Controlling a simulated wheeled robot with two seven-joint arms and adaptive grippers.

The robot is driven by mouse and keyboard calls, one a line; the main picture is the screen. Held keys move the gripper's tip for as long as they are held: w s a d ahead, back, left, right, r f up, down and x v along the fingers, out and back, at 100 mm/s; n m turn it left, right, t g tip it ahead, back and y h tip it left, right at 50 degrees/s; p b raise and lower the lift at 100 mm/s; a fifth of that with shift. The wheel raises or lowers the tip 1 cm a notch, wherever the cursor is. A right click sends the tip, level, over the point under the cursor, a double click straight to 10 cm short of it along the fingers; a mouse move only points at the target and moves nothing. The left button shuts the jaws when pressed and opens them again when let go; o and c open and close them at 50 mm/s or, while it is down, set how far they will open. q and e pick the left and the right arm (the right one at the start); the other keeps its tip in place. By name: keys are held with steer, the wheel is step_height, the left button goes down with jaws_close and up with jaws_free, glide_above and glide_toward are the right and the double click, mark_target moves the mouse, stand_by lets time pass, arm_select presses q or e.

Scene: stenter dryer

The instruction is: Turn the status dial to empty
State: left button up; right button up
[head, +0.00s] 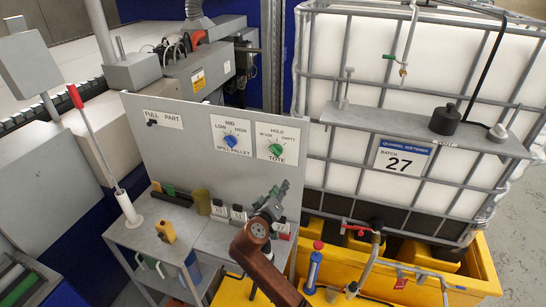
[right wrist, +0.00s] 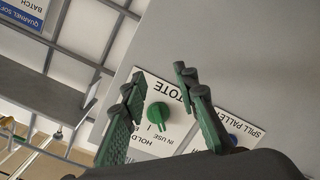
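The status dial is a green knob (head: 276,149) on the white TOTE plate at the right of the grey panel, with labels IN USE, HOLD and EMPTY. In the right wrist view the dial (right wrist: 157,113) appears between my finger outlines, with the plate upside down. My right gripper (head: 277,190) is below the plate in the head view. Its green-padded fingers (right wrist: 160,82) are spread apart and empty. Contact with the dial is not visible. My left gripper is not in view.
A blue SPILL PALLET dial (head: 229,140) sits left of the TOTE plate, and a FULL PART switch (head: 152,122) farther left. The caged white tote (head: 360,65) stands right, in a yellow pallet (head: 480,265). A grey shelf (head: 400,123) juts from the cage.

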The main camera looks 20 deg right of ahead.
steer(key=t, duration=0.2)
glide_toward(275, 154)
steer(key=shift+h, duration=0.4)
steer(key=p+x, duration=0.1)
steer(key=x, duration=0.2)
steer(key=p+x, duration=0.1)
steer(key=x, duration=0.3)
steer(key=shift+w+a, duration=0.2)
steer(key=shift+w, duration=0.05)
steer(key=shift+w+d+f, duration=0.1)
steer(key=shift+w+d, duration=0.2)
steer(key=shift+w, duration=0.1)
jaws_close()
